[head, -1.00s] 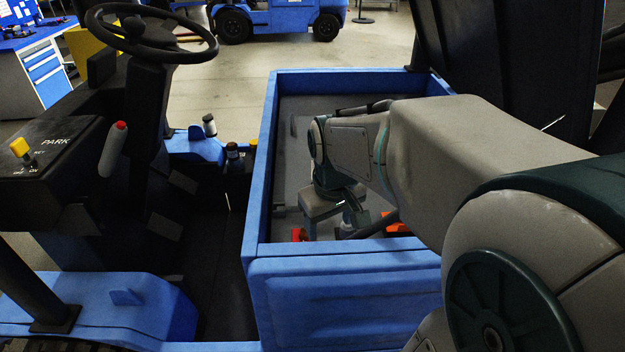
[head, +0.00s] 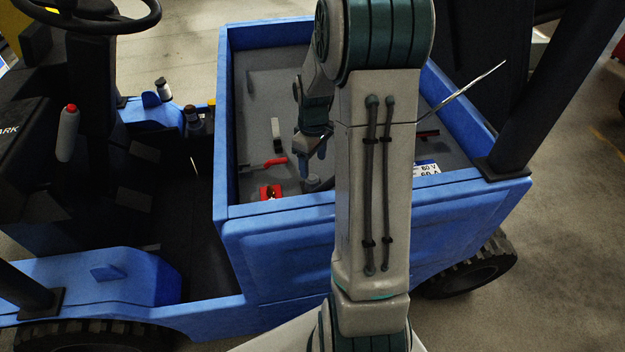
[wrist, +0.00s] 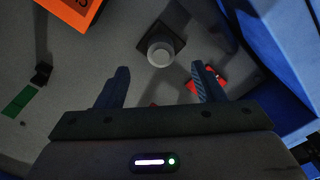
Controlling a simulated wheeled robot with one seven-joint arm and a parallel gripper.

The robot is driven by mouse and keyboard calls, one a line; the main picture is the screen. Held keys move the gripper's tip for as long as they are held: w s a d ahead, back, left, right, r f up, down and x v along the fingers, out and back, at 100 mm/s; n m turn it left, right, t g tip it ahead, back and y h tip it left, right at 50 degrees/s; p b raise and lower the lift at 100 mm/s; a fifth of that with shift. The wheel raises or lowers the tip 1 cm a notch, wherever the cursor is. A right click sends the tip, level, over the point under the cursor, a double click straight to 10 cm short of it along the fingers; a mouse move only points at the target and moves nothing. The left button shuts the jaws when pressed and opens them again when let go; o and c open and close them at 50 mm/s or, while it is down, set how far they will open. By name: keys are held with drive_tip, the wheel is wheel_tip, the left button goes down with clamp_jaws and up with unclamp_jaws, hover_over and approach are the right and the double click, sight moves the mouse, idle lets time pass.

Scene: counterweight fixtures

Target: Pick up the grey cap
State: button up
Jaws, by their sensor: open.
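The grey cap (wrist: 159,54) is a small round light-grey piece on a dark square base in the wrist view. It lies just beyond and between my fingertips, apart from both. In the head view, a grey round piece (head: 312,183), apparently the cap, shows on the floor of the blue bin, partly hidden by my arm. My gripper (wrist: 160,70) is open and empty, its two fingers spread. In the head view my gripper (head: 312,155) hangs inside the bin, just above the cap.
A red part (wrist: 207,79) lies close to the right finger. An orange box (wrist: 75,8) is at upper left in the wrist view. The blue bin's wall (head: 290,208) stands on the near side. A red-handled tool (head: 265,163) lies left of my gripper.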

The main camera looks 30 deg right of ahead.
sight(312, 177)
drive_tip(key=shift+w+a+f+p, duration=0.1)
drive_tip(key=shift+f+p, duration=0.3)
drive_tip(key=shift+f, duration=1.5)
drive_tip(key=shift+a+f+p, duration=0.1)
drive_tip(key=shift+f+p, duration=0.25)
drive_tip(key=shift+f, duration=1.5)
drive_tip(key=c, duration=0.7)
